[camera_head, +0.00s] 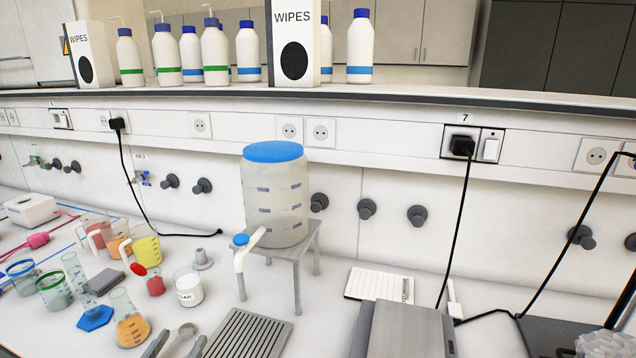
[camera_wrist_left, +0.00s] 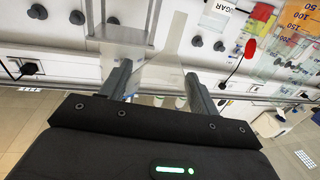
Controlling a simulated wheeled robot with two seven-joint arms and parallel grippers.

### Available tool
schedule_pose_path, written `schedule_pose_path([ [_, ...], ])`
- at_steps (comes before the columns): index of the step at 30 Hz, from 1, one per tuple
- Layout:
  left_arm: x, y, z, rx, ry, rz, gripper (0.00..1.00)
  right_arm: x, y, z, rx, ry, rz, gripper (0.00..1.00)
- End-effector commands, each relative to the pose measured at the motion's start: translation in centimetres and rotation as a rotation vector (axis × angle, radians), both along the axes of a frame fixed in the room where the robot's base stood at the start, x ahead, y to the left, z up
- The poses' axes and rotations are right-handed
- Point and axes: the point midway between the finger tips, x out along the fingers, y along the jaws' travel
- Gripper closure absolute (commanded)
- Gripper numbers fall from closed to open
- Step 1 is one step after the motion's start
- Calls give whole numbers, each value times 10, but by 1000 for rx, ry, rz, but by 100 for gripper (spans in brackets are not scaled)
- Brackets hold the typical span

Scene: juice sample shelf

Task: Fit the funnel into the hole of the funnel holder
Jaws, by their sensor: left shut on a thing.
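My left gripper (camera_wrist_left: 158,75) is shut on a pale, see-through funnel (camera_wrist_left: 172,48) in the left wrist view. The funnel's wide end is between the fingers and its narrow part points to the top of that picture. In the head view the left gripper (camera_head: 176,346) shows at the bottom edge, with its fingers partly cut off. The funnel is hard to make out there. I cannot clearly pick out the funnel holder. A small grey piece with a round base and short upright tube (camera_head: 203,260) stands behind the white beaker, but I cannot tell if it is the holder. My right gripper is not in view.
A blue-lidded tank with a tap (camera_head: 275,200) stands on a grey stool (camera_head: 317,250). Several beakers and flasks crowd the left, including a white beaker (camera_head: 188,288) and an orange flask (camera_head: 130,322). A ribbed grey tray (camera_head: 246,336) lies at front. A notepad (camera_head: 378,285) lies right.

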Motion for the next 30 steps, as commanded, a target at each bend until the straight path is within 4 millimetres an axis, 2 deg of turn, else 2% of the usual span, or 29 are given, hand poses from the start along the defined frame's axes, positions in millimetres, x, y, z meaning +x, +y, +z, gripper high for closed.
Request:
schedule_pose_path([
  [6,1,-19,3,-11,1,123,60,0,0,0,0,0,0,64],
  [11,1,-36,8,-3,1,118,60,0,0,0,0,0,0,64],
  [14,2,-37,9,0,1,118,60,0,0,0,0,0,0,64],
  [25,2,-35,10,5,-1,115,60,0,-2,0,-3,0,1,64],
  [28,2,-22,8,10,-2,122,60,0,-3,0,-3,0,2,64],
  [30,4,-2,4,14,-1,138,60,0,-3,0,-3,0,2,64],
])
